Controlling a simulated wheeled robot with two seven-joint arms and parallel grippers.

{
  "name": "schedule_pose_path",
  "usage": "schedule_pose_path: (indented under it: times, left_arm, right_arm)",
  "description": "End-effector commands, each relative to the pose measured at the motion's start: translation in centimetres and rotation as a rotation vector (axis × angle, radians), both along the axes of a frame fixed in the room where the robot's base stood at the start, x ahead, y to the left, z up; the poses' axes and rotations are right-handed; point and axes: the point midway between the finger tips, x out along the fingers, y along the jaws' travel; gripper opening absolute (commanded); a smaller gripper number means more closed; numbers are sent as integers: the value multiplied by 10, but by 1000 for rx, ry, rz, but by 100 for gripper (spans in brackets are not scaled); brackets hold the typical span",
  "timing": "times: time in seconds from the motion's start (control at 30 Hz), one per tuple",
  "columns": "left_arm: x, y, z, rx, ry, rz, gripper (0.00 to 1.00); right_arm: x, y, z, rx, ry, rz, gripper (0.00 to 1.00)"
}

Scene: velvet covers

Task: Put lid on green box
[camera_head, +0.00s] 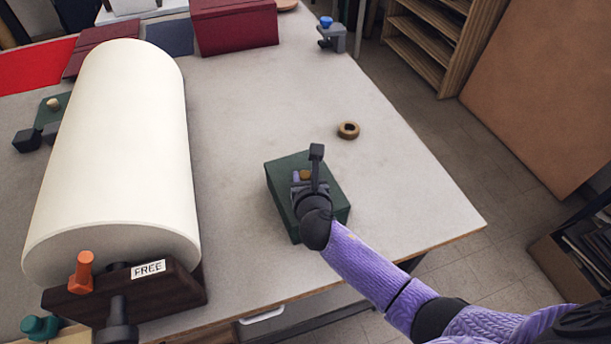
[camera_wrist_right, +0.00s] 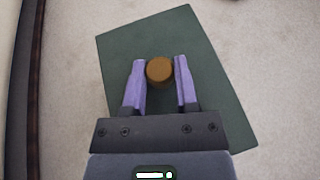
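The green box (camera_head: 328,186) stands on the table, right of the white roll. Its top carries a brown round knob (camera_head: 305,174), which also shows in the right wrist view (camera_wrist_right: 159,70) on a flat dark green top (camera_wrist_right: 215,95). I cannot make out a seam between lid and box. My right gripper (camera_wrist_right: 160,75) is over the box, its purple fingers on either side of the knob with narrow gaps, so it is open around it. In the head view the gripper and wrist hide part of the top (camera_head: 303,178). My left gripper is not in view.
A large white roll (camera_head: 120,140) on a dark wooden stand marked FREE (camera_head: 130,292) fills the left. A brown ring (camera_head: 348,130) lies behind the box. A dark red box (camera_head: 235,25) and a blue-topped clamp (camera_head: 332,36) are at the back. The table right of the box is clear.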

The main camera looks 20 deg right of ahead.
Motion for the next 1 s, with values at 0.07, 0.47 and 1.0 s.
schedule_pose_path:
  times: [0.07, 0.47, 1.0]
  left_arm:
    - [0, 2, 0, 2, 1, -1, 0]
    - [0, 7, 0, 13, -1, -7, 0]
    - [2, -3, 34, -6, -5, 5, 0]
  right_arm:
    - [0, 0, 0, 0, 0, 0, 53]
    - [0, 0, 0, -1, 1, 0, 77]
    - [-90, 14, 39, -1, 1, 0, 77]
